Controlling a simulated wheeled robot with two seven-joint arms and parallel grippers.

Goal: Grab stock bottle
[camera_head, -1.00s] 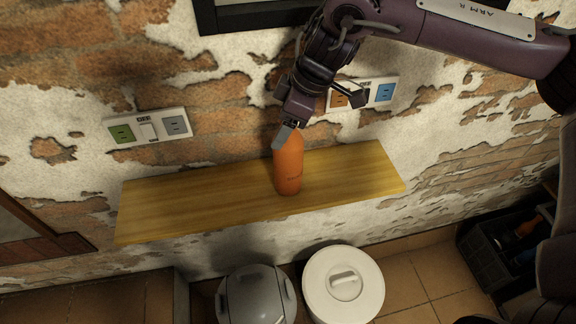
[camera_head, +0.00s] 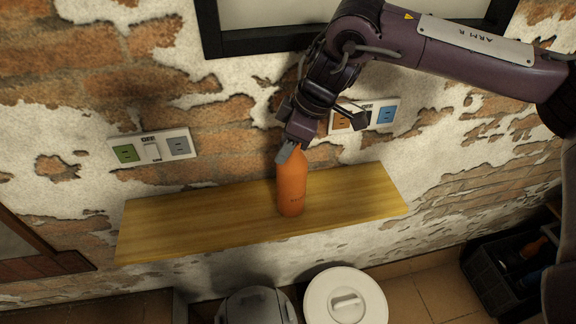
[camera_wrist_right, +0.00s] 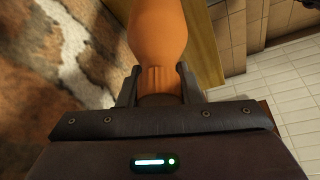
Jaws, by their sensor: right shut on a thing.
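The stock bottle (camera_head: 291,187) is orange and stands upright on a wooden wall shelf (camera_head: 200,222). My right gripper (camera_head: 288,152) is at the top of the bottle, shut on its neck. In the right wrist view the gripper's two fingers (camera_wrist_right: 157,85) stand on either side of the ribbed orange neck, and the bottle's body (camera_wrist_right: 158,30) widens beyond them. The gripper hides the bottle's top. My left gripper is not in view.
Wall sockets (camera_head: 151,149) and (camera_head: 362,117) sit above the shelf, the right one close behind my arm. A dark-framed panel (camera_head: 262,42) is above. A grey bin (camera_head: 256,306) and a white-lidded bin (camera_head: 345,297) stand below. A black crate (camera_head: 490,275) is at right. The shelf is otherwise bare.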

